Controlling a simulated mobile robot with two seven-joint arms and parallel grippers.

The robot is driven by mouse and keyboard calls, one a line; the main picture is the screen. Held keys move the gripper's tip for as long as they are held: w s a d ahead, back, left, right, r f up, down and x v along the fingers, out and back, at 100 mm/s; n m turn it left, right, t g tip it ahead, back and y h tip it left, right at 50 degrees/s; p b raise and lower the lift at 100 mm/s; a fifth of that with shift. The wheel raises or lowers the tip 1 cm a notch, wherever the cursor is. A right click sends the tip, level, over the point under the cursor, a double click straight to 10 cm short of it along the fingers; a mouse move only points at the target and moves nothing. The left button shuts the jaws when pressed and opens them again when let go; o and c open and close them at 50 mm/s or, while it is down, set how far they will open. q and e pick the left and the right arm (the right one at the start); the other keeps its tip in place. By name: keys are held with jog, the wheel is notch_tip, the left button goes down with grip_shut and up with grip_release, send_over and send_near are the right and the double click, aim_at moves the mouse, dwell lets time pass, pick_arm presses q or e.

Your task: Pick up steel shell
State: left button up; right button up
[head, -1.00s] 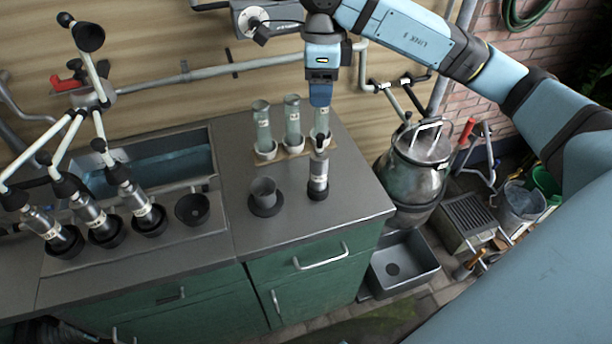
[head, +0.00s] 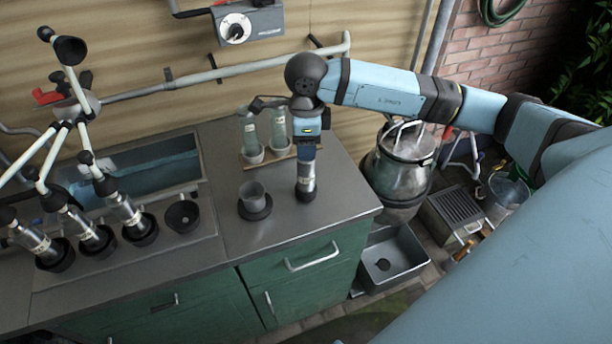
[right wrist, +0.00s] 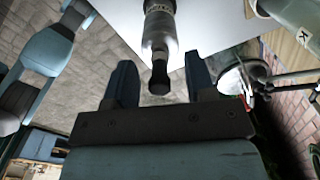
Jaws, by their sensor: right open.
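The steel shell (head: 306,186), a slim metal cylinder with a black foot, stands upright near the right end of the grey counter (head: 325,215). My right gripper (head: 305,153) points down right above it and hides its top in the head view. In the right wrist view the two open fingers (right wrist: 160,82) lie either side of the shell's dark narrow top end, with space on both sides. The shell body (right wrist: 160,35) runs on beyond the fingertips. My left gripper is not in view.
A grey cup on a dark base (head: 254,198) stands left of the shell. Glass tubes in white cups (head: 278,130) stand behind it, close to my right arm. A milking cluster (head: 85,220) fills the left side. A metal churn (head: 400,165) stands beyond the counter's right edge.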

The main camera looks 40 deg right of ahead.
grip_shut()
dwell(0.4)
